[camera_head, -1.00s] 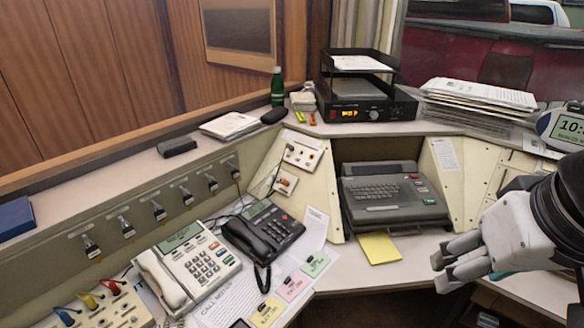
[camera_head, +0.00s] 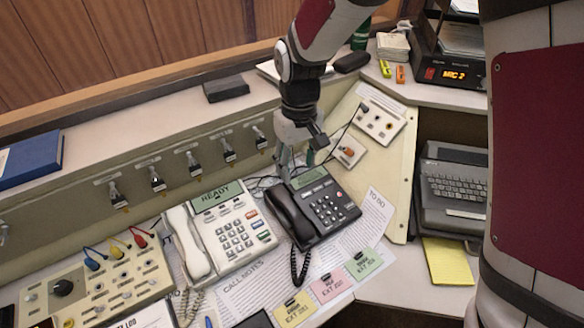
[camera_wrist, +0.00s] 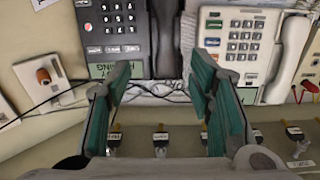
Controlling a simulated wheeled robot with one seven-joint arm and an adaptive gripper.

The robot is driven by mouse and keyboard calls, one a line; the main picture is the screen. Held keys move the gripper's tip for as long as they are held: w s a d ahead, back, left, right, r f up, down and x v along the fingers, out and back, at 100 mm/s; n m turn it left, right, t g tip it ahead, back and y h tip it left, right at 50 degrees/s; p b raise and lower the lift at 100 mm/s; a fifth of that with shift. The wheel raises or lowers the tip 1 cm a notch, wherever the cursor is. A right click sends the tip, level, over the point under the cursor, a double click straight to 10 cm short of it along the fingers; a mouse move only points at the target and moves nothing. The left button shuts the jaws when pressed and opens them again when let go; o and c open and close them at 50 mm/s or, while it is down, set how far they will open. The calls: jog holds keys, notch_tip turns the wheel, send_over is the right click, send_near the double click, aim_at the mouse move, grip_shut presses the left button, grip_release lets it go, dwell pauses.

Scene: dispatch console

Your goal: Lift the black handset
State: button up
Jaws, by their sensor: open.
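The black handset (camera_head: 288,218) lies in its cradle on the left side of the black phone (camera_head: 330,205). In the wrist view, the handset (camera_wrist: 165,38) lies to the right of the phone's keypad (camera_wrist: 115,20). My gripper (camera_head: 294,166) points down behind the black phone, near the handset's far end. In the wrist view, my gripper (camera_wrist: 161,66) is open with its green-padded fingers apart. The handset is seen beyond the gap between them, with nothing held. Whether a finger touches the phone cannot be told.
A white phone (camera_head: 235,235) with its own white handset (camera_head: 188,245) stands close on the left. Plugs with cables (camera_head: 157,180) line the panel behind. Colored notes (camera_head: 330,287) lie in front. My arm hides part of the right side.

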send_over(291, 207)
notch_tip(291, 207, down, 10)
jog(key=shift+w+d+f, duration=0.1)
jog(key=shift+f, duration=2.9)
grip_shut()
